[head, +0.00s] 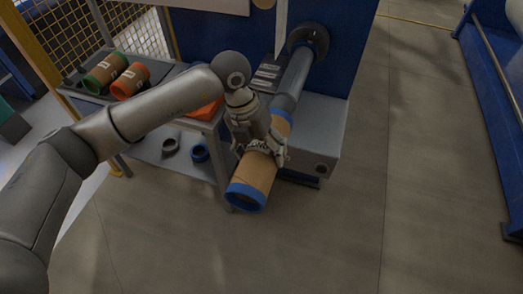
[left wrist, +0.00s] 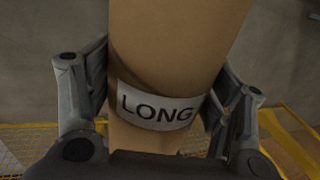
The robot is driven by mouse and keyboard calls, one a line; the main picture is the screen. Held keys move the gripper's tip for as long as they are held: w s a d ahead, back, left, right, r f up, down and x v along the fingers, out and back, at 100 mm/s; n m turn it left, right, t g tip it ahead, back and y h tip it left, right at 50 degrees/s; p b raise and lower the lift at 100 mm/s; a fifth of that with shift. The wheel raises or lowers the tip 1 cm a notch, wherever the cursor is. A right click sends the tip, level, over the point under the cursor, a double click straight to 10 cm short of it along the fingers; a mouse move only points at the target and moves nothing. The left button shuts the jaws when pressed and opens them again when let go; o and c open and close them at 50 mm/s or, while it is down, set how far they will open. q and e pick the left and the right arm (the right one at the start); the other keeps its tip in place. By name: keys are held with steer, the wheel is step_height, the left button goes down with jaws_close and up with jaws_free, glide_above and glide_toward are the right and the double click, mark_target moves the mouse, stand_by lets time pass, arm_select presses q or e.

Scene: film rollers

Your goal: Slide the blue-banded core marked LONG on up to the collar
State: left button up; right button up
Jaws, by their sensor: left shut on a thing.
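The blue-banded core (head: 257,177) is a brown cardboard tube with a blue band at each end. In the left wrist view its white label (left wrist: 158,111) reads LONG. My left gripper (head: 264,152) is shut around the middle of the core, with a finger on each side. The core's far end is at the near end of the grey shaft (head: 293,78) and lines up with it. I cannot tell how far the shaft reaches inside the core. The dark round collar (head: 309,40) is at the shaft's far end, against the blue machine. My right gripper is not in view.
A grey cart (head: 196,125) stands left of the core. On it lie a green-banded core (head: 105,73), an orange-banded core (head: 130,80) and an orange item (head: 207,110).

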mark_target(275, 121)
arm_select(q)
steer(key=shift+w+d+b, duration=0.3)
steer(key=shift+w+b, duration=0.2)
steer(key=shift+w, duration=0.35)
steer(key=shift+w+d+b, duration=0.25)
steer(key=shift+w+b, duration=0.25)
steer(key=shift+w, duration=0.45)
steer(key=shift+w+d+b, duration=0.2)
steer(key=shift+w+b, duration=0.25)
steer(key=shift+w+d+b, duration=0.2)
steer(key=shift+w+b, duration=0.05)
steer(key=shift+w, duration=0.3)
steer(key=shift+w+d+b, duration=0.15)
steer(key=shift+w+b, duration=0.1)
steer(key=shift+w, duration=0.3)
steer(key=shift+w+d+b, duration=0.25)
steer(key=shift+w+b, duration=0.2)
steer(key=shift+w, duration=0.3)
steer(key=shift+w+d+b, duration=0.3)
steer(key=shift+w, duration=0.6)
